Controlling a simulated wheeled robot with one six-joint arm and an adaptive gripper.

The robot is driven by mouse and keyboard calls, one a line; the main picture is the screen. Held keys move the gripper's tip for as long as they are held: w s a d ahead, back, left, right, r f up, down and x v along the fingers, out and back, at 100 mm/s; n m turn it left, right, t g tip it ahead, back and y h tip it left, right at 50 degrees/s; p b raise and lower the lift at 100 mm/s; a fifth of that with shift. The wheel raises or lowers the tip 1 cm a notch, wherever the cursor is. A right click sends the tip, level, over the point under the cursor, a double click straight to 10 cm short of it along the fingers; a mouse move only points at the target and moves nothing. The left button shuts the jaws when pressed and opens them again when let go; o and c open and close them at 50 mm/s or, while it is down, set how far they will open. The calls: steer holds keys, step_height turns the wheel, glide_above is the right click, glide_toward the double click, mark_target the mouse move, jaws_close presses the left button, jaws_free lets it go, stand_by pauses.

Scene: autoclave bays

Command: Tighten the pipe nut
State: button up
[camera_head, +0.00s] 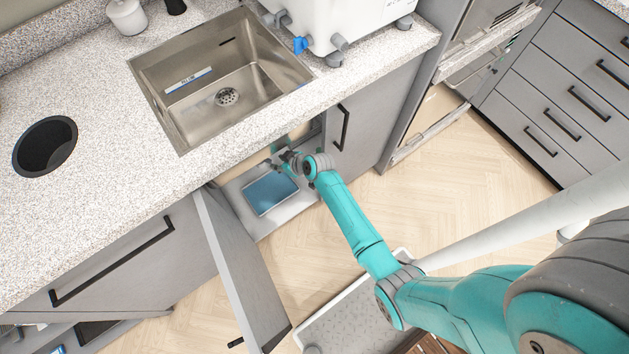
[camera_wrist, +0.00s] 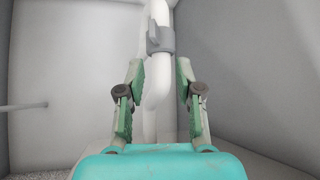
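In the wrist view a white drain pipe (camera_wrist: 157,85) runs down the middle, with a grey pipe nut (camera_wrist: 161,40) around its upper part. My gripper (camera_wrist: 157,70) is open, with one green-padded finger on each side of the pipe. The nut lies beyond and above the fingertips in the picture, and the fingers look apart from the pipe. In the head view my gripper (camera_head: 283,153) reaches into the open cabinet below the sink. The nut and pipe cannot be made out there, under the counter edge.
The sink (camera_head: 205,95) and counter (camera_head: 100,90) are above the cabinet. The open cabinet door (camera_head: 243,275) stands left of my arm. A blue tray (camera_head: 270,192) lies on the cabinet floor. Pale cabinet walls (camera_wrist: 250,60) enclose the pipe, with free space either side.

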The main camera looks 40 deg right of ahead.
steer(key=s+a+r+m+t+h, duration=0.1)
steer(key=s+r+m+t+h, duration=0.1)
steer(key=s, duration=1.9)
steer(key=shift+r, duration=0.45)
